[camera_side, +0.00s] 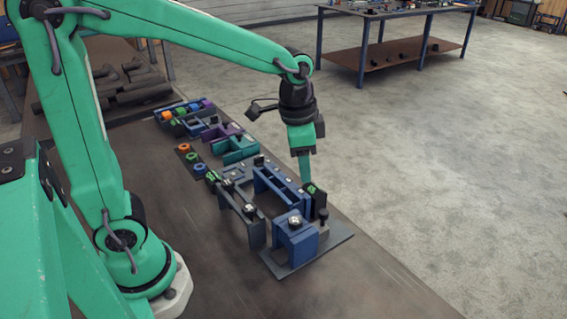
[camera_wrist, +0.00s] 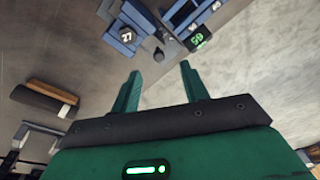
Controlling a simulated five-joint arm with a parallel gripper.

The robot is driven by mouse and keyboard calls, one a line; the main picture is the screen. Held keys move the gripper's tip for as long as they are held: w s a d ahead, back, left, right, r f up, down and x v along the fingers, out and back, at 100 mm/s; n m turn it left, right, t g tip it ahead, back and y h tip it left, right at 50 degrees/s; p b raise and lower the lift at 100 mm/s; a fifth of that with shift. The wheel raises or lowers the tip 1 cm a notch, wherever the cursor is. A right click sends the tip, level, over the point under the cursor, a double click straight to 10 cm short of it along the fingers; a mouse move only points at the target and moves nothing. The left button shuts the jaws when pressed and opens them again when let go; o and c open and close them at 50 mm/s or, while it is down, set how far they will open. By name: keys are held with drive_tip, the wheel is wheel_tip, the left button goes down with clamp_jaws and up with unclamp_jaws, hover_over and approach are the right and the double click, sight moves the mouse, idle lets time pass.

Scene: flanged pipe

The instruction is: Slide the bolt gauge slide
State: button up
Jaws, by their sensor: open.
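I cannot tell for certain which part is the bolt gauge slide. The likeliest is a dark upright block (camera_side: 319,204) with a lit green readout, at the right end of a long blue slotted frame (camera_side: 278,186). The green readout also shows in the wrist view (camera_wrist: 199,41), with the blue frame (camera_wrist: 182,14) beyond it. My gripper (camera_side: 307,181) points down, close by this block in the side view; contact cannot be made out. In the wrist view my gripper (camera_wrist: 158,78) has its two green fingers spread, with nothing between them.
A blue block (camera_side: 293,240) with a numbered cap stands on a grey plate (camera_side: 330,246) in front. A dark bracket (camera_side: 243,216) stands to the left. Teal and purple fixtures and coloured rings line the bench behind. Bare bench top (camera_side: 200,275) lies at the front left.

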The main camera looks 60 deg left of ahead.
sight(324, 211)
drive_tip(key=w+d+f+m, duration=0.1)
drive_tip(key=w+d+f+g, duration=0.1)
drive_tip(key=w+f, duration=0.1)
drive_tip(key=w+d+f+m, duration=0.1)
drive_tip(key=f, duration=0.1)
drive_tip(key=shift+w+f+m+g, duration=0.15)
drive_tip(key=shift+m+g, duration=0.15)
drive_tip(key=shift+f, duration=0.15)
drive_tip(key=shift+f, duration=3.75)
clamp_jaws()
